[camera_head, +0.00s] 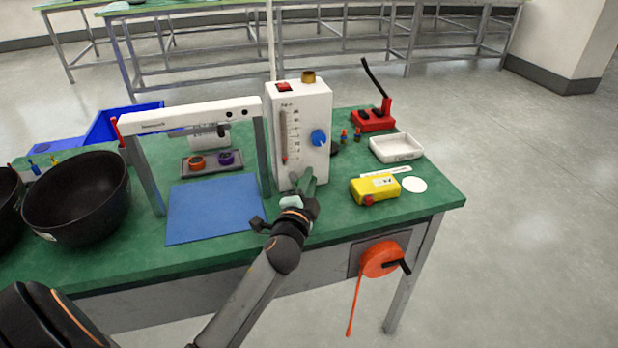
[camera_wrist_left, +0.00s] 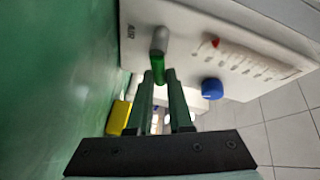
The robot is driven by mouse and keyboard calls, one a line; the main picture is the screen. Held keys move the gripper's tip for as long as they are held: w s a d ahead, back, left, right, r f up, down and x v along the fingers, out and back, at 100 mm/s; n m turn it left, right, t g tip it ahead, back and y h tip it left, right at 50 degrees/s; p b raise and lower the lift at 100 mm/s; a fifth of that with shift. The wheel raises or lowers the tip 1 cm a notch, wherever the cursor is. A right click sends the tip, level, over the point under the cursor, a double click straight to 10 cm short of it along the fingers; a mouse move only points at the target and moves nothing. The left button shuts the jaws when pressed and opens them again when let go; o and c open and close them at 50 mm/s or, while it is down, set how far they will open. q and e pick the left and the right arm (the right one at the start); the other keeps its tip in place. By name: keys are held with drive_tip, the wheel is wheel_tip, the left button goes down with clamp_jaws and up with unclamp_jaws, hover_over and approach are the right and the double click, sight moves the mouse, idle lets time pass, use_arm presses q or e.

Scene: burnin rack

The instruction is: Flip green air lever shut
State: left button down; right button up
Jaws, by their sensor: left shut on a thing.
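The green air lever (camera_wrist_left: 158,70) hangs from a grey pivot at the low end of the white instrument box's front in the left wrist view. The white box (camera_head: 311,110) stands upright on the green bench, with a blue knob (camera_head: 319,137) and a vertical scale. My left gripper (camera_head: 306,182) is at the box's lower front. In the left wrist view its two dark green fingers (camera_wrist_left: 162,80) reach to the lever and are shut on its tip. In the head view the gripper hides the lever. My right gripper is in neither view.
A yellow box (camera_head: 376,189) with a red button sits right of the gripper, near a white tray (camera_head: 397,148). A white gantry frame (camera_head: 190,114) stands left over a blue mat (camera_head: 214,208). A black bowl (camera_head: 77,198) is farther left. An orange reel (camera_head: 381,259) hangs at the bench front.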

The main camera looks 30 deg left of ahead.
use_arm(q)
drive_tip(key=m+p, duration=0.1)
drive_tip(key=p, duration=0.2)
drive_tip(key=m+g+p, duration=0.1)
drive_tip(key=p, duration=0.1)
drive_tip(key=shift+w+d+f+m+g+p, duration=0.1)
drive_tip(key=shift+f+m+g+p, duration=0.1)
drive_tip(key=shift+m+g+p, duration=0.15)
drive_tip(key=shift+f+p, duration=0.25)
drive_tip(key=shift+p, duration=0.2)
drive_tip(key=shift+f+m, duration=0.1)
drive_tip(key=shift+m, duration=0.15)
drive_tip(key=c, duration=0.8)
unclamp_jaws()
drive_tip(key=shift+c, duration=0.2)
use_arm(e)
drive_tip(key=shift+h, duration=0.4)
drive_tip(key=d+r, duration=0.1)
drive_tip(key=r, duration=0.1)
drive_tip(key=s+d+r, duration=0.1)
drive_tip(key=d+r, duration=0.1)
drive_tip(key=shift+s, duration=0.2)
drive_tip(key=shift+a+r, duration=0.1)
use_arm(q)
drive_tip(key=shift+s+d+g, duration=0.15)
drive_tip(key=shift+s+g, duration=0.1)
drive_tip(key=shift+s, duration=0.1)
drive_tip(key=v, duration=1.1)
drive_tip(key=shift+s, duration=0.4)
drive_tip(key=shift+d, duration=0.1)
